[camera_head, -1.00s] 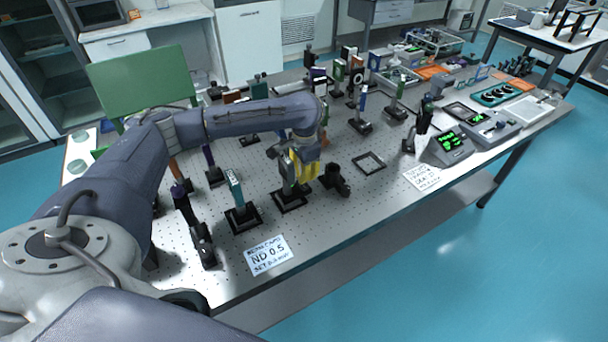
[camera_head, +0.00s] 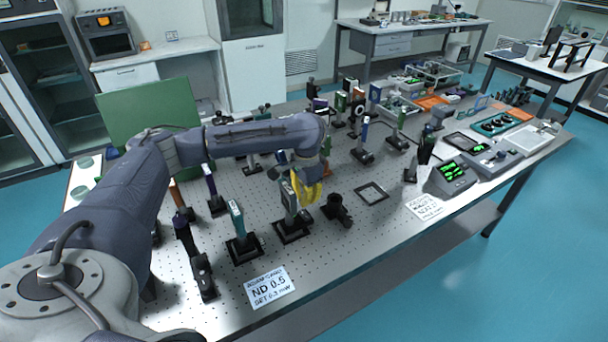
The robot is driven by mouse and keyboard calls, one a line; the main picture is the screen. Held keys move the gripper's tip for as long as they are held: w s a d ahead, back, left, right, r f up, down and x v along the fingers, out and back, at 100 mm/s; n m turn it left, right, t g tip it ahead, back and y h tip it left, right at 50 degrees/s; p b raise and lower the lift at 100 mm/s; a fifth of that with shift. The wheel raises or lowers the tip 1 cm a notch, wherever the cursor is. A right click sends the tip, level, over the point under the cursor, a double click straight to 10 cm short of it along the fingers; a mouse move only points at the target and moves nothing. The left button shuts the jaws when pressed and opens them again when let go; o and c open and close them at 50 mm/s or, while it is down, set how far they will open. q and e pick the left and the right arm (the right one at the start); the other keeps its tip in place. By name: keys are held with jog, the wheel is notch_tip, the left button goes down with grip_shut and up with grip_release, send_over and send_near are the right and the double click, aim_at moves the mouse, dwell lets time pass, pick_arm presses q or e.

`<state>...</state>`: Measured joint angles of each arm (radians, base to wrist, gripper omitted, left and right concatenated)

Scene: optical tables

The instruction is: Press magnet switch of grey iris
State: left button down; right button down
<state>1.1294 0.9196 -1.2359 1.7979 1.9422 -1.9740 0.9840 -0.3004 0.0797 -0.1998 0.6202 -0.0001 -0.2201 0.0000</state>
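My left gripper (camera_head: 311,185), with yellow fingers, points down over the middle of the optical table (camera_head: 330,250). Its fingers are bunched and partly hidden behind my wrist and a post mount, so their gap cannot be read. A grey-faced upright mount (camera_head: 288,198) on a black base stands just in front of and left of the fingers. It may be the grey iris, but its label and magnet switch are too small to make out. I cannot tell whether the fingers touch it. My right gripper is not in view.
A low black mount (camera_head: 337,208) stands right of the fingers, near a flat black frame (camera_head: 371,193). A teal-faced mount (camera_head: 237,220) stands to the left. Several posts crowd the back.

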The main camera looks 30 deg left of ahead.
pick_arm(q)
notch_tip(320, 180, up, 12)
jog(key=a, duration=0.1)
jog(key=shift+w+a+r, duration=0.15)
jog(key=shift+w+a, duration=0.1)
jog(key=shift+w, duration=0.15)
dwell(0.5)
